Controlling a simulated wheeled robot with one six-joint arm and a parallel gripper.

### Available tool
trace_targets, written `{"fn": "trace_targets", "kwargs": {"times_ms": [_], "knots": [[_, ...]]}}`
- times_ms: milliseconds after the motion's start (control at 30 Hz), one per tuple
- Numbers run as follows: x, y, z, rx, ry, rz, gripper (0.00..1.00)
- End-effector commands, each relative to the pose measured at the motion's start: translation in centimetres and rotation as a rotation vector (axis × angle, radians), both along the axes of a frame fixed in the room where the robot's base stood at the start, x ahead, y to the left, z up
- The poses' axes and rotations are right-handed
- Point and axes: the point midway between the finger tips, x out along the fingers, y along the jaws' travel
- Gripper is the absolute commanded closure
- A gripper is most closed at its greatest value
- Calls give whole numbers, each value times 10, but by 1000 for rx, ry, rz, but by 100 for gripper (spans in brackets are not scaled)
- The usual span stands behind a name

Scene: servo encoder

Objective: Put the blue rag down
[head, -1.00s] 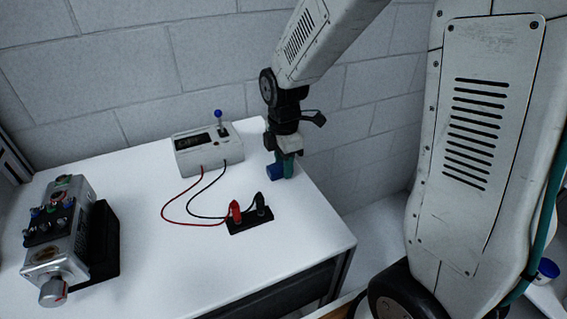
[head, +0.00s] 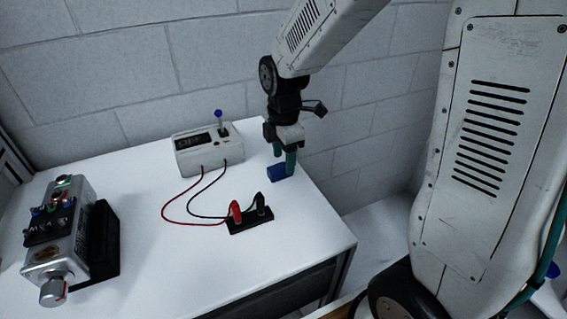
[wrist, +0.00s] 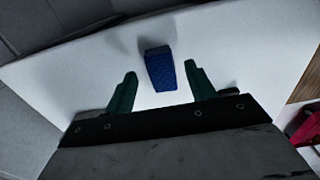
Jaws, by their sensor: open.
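The blue rag (head: 278,173) lies on the white table (head: 178,262) near its back right edge. In the wrist view the rag (wrist: 159,68) is a small folded quilted block, standing clear of both fingers. My gripper (head: 281,160) is just above and around the rag in the head view, with its green fingers pointing down. In the wrist view my gripper (wrist: 158,82) is open, with white table showing on both sides of the rag.
A grey meter box (head: 207,150) with a blue-topped lever stands left of the rag. Red and black leads run from it to a black terminal strip (head: 250,220). A silver control box (head: 58,235) is at the left. The front middle of the table is clear.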

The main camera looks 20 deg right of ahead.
Motion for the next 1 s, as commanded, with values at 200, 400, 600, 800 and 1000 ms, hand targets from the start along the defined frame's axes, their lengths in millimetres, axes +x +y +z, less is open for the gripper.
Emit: {"fn": "trace_targets", "kwargs": {"times_ms": [200,400,600,800,1000], "knots": [[1,0,50,0,-4,0,45],[0,0,82,0,-3,0,45],[-1,0,94,0,1,0,45],[-20,-3,108,1,-14,-121,45],[-87,-11,136,14,-48,-553,45]]}}
